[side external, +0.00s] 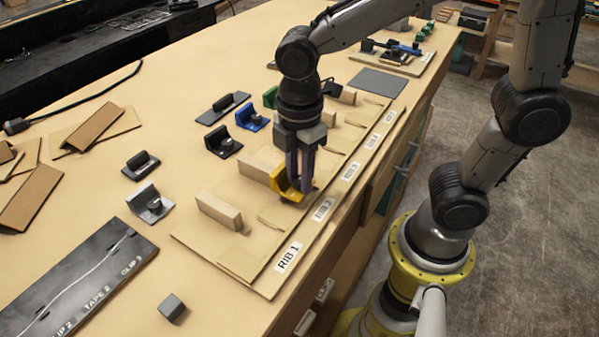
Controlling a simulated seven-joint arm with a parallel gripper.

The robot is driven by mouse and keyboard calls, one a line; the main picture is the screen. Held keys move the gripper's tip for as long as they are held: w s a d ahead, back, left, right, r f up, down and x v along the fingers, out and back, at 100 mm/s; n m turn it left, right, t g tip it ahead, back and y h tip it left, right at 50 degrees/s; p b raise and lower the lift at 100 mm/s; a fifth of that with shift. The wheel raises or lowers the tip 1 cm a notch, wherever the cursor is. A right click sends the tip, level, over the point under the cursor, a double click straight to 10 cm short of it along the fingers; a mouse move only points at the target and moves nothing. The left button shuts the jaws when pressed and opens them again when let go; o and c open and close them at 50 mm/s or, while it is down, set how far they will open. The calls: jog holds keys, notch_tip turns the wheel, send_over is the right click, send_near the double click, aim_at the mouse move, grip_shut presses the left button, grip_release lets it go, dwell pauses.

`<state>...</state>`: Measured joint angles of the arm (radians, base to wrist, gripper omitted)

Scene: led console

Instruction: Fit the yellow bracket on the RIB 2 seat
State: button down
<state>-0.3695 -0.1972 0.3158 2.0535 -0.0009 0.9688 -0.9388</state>
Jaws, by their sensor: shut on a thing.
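The yellow bracket (281,184) is between the fingers of my gripper (298,186), which is shut on it. It is over or on the tan board (190,236), close to the RIB 2 label (323,209). The fingers point down and hide part of the bracket. I cannot tell whether the bracket touches the board. The RIB 2 seat itself is mostly hidden by the gripper and bracket. An upright tan block (218,211) stands to the left, in the RIB 1 row behind the RIB 1 label (287,257).
A dark labelled panel (75,285) and a grey cube (172,308) lie at the front. Upright blocks stand along the board.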

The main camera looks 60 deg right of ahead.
jog(key=shift+f, duration=1.15)
dwell(1.1)
jog(key=c, duration=0.6)
grip_release()
jog(key=shift+o, duration=0.2)
